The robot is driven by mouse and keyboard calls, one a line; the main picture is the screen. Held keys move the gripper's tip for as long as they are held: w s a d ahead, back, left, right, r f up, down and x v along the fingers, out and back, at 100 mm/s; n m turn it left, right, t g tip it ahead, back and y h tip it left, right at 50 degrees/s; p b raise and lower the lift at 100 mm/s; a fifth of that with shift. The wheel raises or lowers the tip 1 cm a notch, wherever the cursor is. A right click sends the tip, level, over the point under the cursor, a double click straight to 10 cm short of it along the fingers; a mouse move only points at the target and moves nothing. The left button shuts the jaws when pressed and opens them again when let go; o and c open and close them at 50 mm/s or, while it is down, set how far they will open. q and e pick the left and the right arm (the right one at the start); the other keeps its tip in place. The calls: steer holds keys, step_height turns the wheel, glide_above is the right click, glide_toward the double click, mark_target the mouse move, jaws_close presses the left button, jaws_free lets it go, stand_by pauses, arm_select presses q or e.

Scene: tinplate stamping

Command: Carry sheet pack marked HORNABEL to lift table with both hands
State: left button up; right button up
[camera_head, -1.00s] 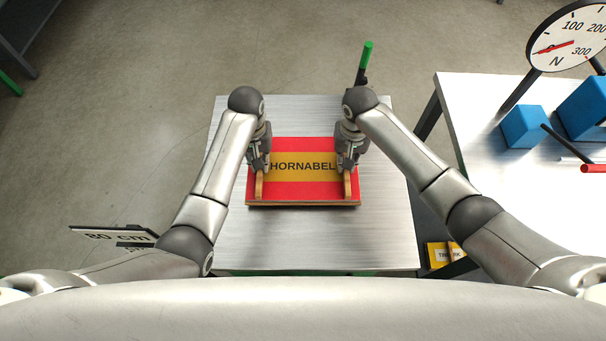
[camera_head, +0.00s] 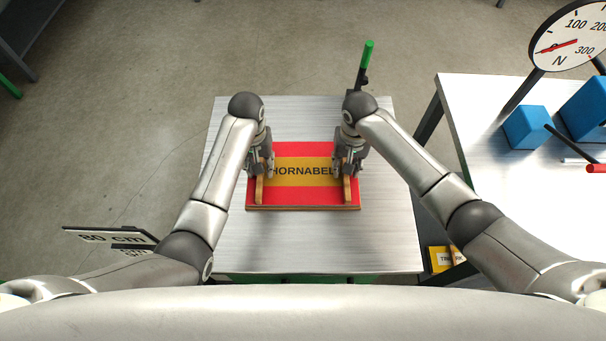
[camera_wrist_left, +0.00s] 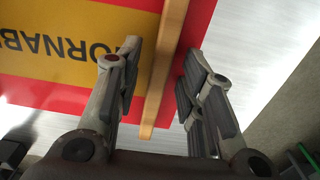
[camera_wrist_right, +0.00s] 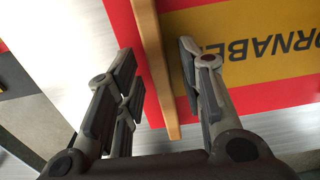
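The sheet pack marked HORNABEL (camera_head: 302,198), red with a yellow band, lies flat on the bare metal top of the lift table (camera_head: 310,245). Two wooden bars run along its left and right sides. My left gripper (camera_head: 261,170) is at the left bar; in the left wrist view its fingers stand open on either side of that bar (camera_wrist_left: 166,70), with gaps showing. My right gripper (camera_head: 347,170) is at the right bar; in the right wrist view its fingers are likewise apart around that bar (camera_wrist_right: 155,70). The grippers hide parts of the bars in the head view.
A green-handled lever (camera_head: 367,58) rises behind the table. A second table (camera_head: 480,110) at right carries blue blocks (camera_head: 526,127) and a dial gauge (camera_head: 568,38). An 80 cm sign (camera_head: 105,238) is at lower left. Yellow labelled items (camera_head: 440,258) lie lower right.

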arm_select(q)
step_height(320, 180, up, 7)
steer(key=shift+r, duration=0.15)
arm_select(e)
steer(key=shift+r, duration=0.1)
arm_select(q)
steer(key=shift+r, duration=0.1)
arm_select(e)
steer(key=shift+r, duration=0.25)
step_height(320, 180, up, 11)
steer(key=shift+r, duration=0.2)
stand_by(0.4)
